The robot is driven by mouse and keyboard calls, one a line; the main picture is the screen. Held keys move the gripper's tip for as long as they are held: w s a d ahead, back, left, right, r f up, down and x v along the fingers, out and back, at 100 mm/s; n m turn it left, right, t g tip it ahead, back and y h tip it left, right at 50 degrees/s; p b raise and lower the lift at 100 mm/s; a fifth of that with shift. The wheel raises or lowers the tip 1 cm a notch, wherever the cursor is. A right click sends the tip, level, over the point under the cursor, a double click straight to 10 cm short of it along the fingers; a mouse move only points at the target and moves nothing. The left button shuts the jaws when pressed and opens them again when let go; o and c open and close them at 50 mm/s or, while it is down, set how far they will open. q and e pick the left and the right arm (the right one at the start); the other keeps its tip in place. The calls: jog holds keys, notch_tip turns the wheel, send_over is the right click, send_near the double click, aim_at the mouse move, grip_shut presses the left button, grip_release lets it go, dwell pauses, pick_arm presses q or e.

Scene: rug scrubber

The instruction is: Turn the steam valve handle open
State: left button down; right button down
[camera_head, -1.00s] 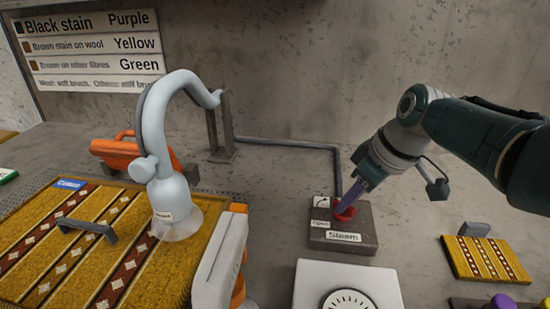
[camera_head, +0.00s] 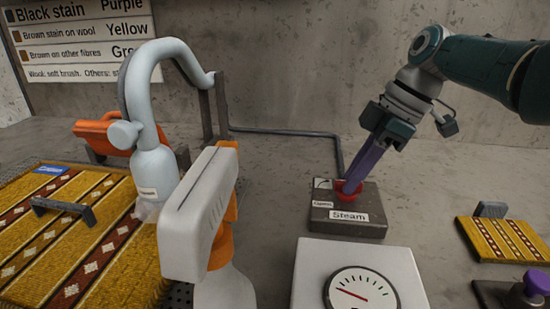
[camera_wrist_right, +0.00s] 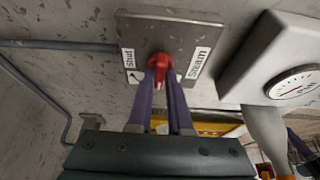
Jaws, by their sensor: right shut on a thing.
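The red steam valve handle (camera_head: 349,189) sits on a dark block (camera_head: 375,228) labelled "Steam". My right gripper (camera_head: 355,183) reaches down from the upper right, with its purple fingers shut on the handle. In the right wrist view the red handle (camera_wrist_right: 159,64) shows between the fingertips (camera_wrist_right: 161,80), partly covered by them. A "Shut" label lies left of it there and the "Steam" label right. The handle's exact angle is hard to tell. My left gripper is not in view.
A white gauge box (camera_head: 312,272) stands in front of the block, its red needle pointing left. A white and orange sprayer-like tool (camera_head: 205,210) stands left of it. A pale curved hose (camera_head: 143,90) and patterned rug (camera_head: 25,250) are further left. A small rug (camera_head: 500,243) lies right.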

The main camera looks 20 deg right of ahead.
dwell(0.4)
jog(key=c, duration=0.8)
grip_release()
jog(key=shift+c, duration=0.2)
jog(key=shift+d+r, duration=0.1)
jog(key=shift+r, duration=0.15)
jog(key=p+v, duration=0.2)
jog(key=v, duration=0.7)
jog(key=shift+r+p, duration=0.15)
jog(key=shift+p, duration=0.2)
